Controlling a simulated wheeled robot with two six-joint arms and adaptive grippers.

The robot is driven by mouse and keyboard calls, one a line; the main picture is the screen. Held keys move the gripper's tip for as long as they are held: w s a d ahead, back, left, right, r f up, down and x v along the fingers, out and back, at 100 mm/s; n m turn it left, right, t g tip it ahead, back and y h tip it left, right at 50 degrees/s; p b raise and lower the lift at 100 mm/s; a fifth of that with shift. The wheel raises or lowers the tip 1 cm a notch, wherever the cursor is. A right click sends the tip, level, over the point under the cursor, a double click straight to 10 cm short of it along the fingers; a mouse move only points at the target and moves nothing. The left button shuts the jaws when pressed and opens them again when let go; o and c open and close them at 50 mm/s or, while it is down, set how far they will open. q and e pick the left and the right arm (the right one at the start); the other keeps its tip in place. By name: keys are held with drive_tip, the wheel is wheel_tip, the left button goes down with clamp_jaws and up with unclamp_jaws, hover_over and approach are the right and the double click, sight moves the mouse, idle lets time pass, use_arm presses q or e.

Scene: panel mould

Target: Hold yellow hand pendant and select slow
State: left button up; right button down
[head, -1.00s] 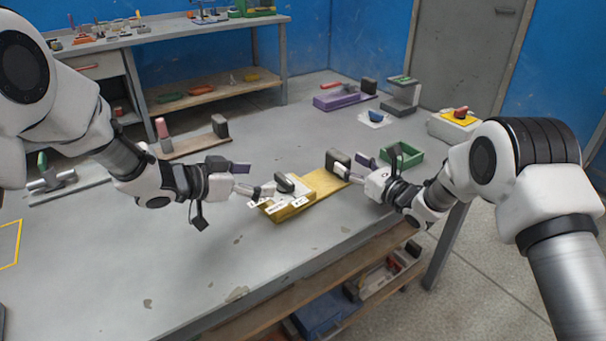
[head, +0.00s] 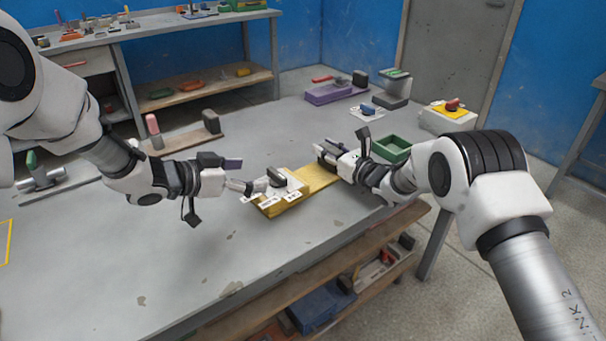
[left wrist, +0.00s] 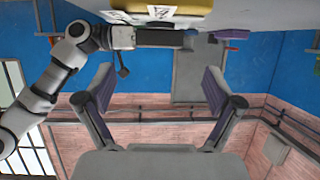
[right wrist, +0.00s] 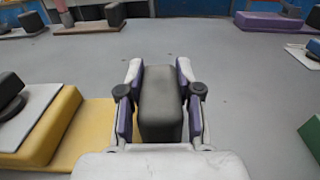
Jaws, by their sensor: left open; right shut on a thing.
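The yellow hand pendant (head: 317,178) lies on the grey table in the middle of the head view. A white plate with small labels and a dark selector knob (head: 277,176) sits on its left end. In the right wrist view my right gripper (right wrist: 160,95) is shut on the pendant's dark grey upright block (right wrist: 160,112). My left gripper (head: 256,187) is open at the left side of the knob; the head view does not show whether it touches. In the left wrist view the open fingers (left wrist: 160,90) have nothing between them, and the pendant's yellow edge (left wrist: 190,4) shows at the top.
A green tray (head: 391,149) stands right of my right gripper. A purple-based fixture (head: 330,93), a small blue knob on a white plate (head: 367,111) and a yellow-topped box with a red knob (head: 449,113) stand further back. The table's front left is clear.

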sight(275, 173)
idle(0.4)
use_arm(q)
drive_tip(key=v, duration=0.4)
use_arm(e)
drive_tip(key=shift+s+a+r, duration=0.1)
drive_tip(key=shift+r, duration=0.05)
use_arm(q)
drive_tip(key=x, duration=1.1)
drive_tip(key=shift+w+d+f, duration=0.1)
drive_tip(key=shift+w+d, duration=0.15)
drive_tip(key=shift+d, duration=0.1)
drive_tip(key=c, duration=1.2)
